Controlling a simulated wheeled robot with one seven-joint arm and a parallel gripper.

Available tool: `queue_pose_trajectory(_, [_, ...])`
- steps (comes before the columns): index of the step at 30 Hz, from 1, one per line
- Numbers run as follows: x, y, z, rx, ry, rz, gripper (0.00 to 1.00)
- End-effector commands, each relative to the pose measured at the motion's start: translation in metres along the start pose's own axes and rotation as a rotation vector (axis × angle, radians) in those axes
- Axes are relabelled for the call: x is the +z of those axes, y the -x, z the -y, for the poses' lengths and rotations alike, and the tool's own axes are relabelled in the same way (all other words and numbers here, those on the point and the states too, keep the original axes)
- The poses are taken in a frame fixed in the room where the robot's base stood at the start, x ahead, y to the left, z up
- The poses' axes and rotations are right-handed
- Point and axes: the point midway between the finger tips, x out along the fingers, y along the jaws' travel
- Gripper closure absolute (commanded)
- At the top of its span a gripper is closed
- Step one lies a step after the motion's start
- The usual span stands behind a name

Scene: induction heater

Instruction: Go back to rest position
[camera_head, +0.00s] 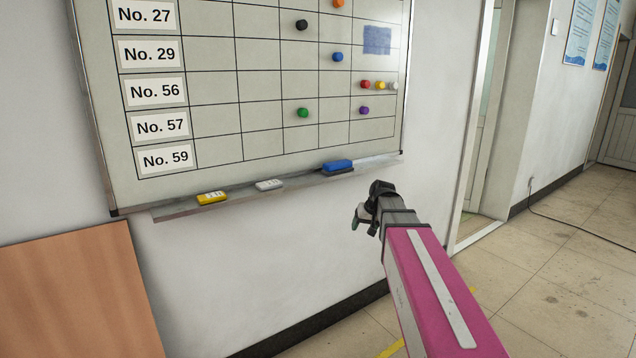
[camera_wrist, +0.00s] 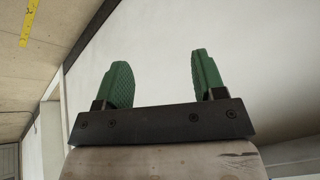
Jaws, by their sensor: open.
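My gripper (camera_wrist: 160,82) shows in the wrist view with its two green fingers apart and nothing between them. In the head view my gripper (camera_head: 358,217) is small and partly hidden by the dark wrist at the end of my pink arm. It is in front of the white wall, below the right end of the whiteboard's tray. Its fingers appear clear of the board and tray.
A gridded whiteboard (camera_head: 219,119) with coloured magnets hangs on the wall. Its tray (camera_head: 232,200) bears a yellow, a white and a blue item. A brown panel (camera_head: 80,295) stands at lower left. A doorway and open tiled floor (camera_head: 570,235) lie to the right.

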Motion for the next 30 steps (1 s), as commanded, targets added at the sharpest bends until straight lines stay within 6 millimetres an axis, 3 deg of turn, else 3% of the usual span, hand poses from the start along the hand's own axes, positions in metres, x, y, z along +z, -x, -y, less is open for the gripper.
queue_pose_trajectory(1, [0.027, -0.013, -0.003, 0.016, -0.008, 0.031, 0.36])
queue_pose_trajectory(9, [0.141, -0.066, -0.023, 0.114, -0.040, 0.179, 0.36])
queue_pose_trajectory(15, [0.220, -0.089, -0.035, 0.185, -0.054, 0.279, 0.36])
queue_pose_trajectory(18, [0.248, -0.095, -0.039, 0.212, -0.057, 0.315, 0.36])
queue_pose_trajectory(23, [0.272, -0.100, -0.043, 0.236, -0.059, 0.346, 0.36])
queue_pose_trajectory(30, [0.275, -0.101, -0.044, 0.242, -0.060, 0.351, 0.36])
